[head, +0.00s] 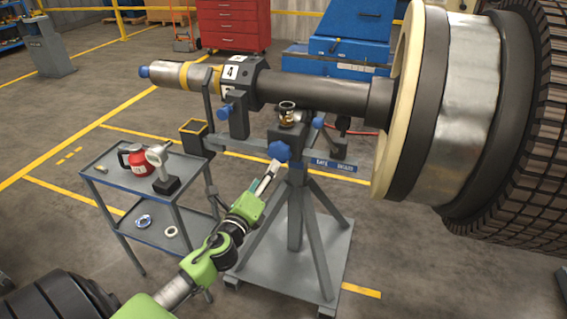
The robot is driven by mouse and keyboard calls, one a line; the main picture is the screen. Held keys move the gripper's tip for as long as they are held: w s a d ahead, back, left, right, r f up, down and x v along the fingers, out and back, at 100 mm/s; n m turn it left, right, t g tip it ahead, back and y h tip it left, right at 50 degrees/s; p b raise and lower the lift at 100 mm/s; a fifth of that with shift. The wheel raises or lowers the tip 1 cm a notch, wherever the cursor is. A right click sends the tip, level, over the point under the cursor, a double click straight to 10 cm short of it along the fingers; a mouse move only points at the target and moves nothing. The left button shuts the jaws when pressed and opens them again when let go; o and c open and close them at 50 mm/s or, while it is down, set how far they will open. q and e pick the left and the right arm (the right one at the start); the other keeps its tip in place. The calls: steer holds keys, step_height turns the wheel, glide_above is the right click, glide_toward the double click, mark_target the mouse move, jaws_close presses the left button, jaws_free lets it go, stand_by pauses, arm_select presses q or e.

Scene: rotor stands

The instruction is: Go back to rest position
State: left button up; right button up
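My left arm is green and reaches in from the lower left. Its gripper (268,178) is just below and left of the blue knob (280,151) on the grey rotor stand (295,215). The fingers look narrow from here, and I cannot tell whether they are open or shut, or whether they touch the knob. The rotor shaft (325,94) lies across the stand, with a "4" label near its left part. My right gripper is not in view.
A grey cart (110,180) left of the stand carries a red container (137,160) and a small grey device (160,168), with rings on its lower shelf. The large rotor disc (470,100) fills the right side. Open floor lies at the lower right.

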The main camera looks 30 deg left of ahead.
arm_select(q)
steer(key=s+d+f+n+g+h, duration=0.1)
steer(key=s+f+n+g, duration=0.3)
steer(key=f, duration=0.8)
steer(key=s+d+f+n+g, duration=0.15)
steer(key=s+f, duration=0.35)
steer(key=f, duration=0.7)
steer(key=s+f+n+g+h, duration=0.1)
steer(key=s+f+n+g, duration=0.3)
steer(key=f, duration=0.8)
steer(key=s+d+f+n+g, duration=0.2)
steer(key=s+f, duration=0.5)
steer(key=s, duration=0.5)
steer(key=s+d+f+n+g+h, duration=0.1)
steer(key=s+d+f+n+g, duration=0.1)
steer(key=s+d+f+n, duration=0.2)
steer(key=s+d+f+n+g+h, duration=0.1)
steer(key=s+d+f+n+g, duration=0.2)
steer(key=s+d+f, duration=0.5)
steer(key=s+f+n, duration=0.1)
steer(key=s+f, duration=0.2)
steer(key=s, duration=0.9)
steer(key=shift+s, duration=0.2)
